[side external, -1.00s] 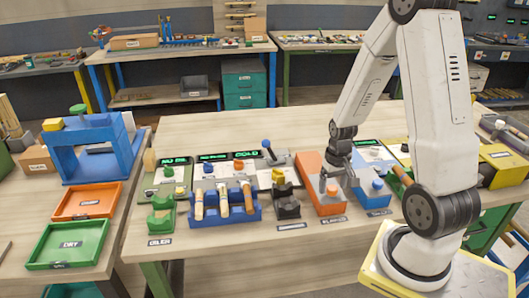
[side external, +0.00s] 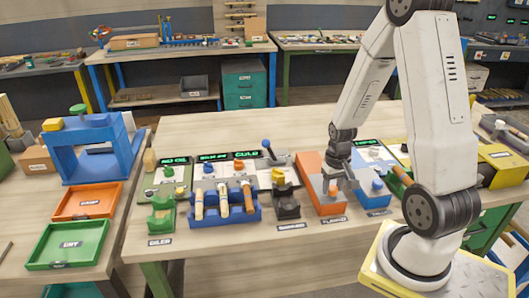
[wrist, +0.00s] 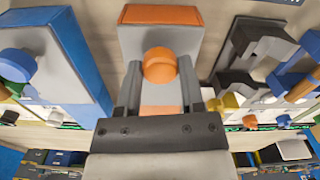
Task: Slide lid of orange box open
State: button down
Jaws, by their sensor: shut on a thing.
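The orange box (side external: 331,210) stands at the front of the bench, right of centre. In the wrist view its orange end wall (wrist: 160,14) shows at the top. Its grey lid (wrist: 137,40) has a round orange knob (wrist: 159,65). My gripper (side external: 329,187) is low over the lid in the side view. In the wrist view my gripper (wrist: 160,88) has its two fingers on either side of the knob, shut on it. The fingers and wrist hide part of the lid, and I cannot see inside the box.
A blue box (side external: 372,201) with a blue knob stands close on the right. A dark holder (side external: 287,207) with a yellow piece is just left. A blue rack (side external: 226,213) with wooden handles stands further left. The bench behind (side external: 230,125) is clear.

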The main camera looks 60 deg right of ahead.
jog(key=shift+w+d, duration=0.1)
send_near(316, 169)
notch_tip(316, 169, down, 5)
jog(key=shift+f, duration=0.2)
dwell(0.3)
jog(key=shift+c, duration=1)
grip_release()
jog(key=shift+r, duration=0.1)
notch_tip(316, 169, up, 8)
jog(key=shift+a, duration=0.2)
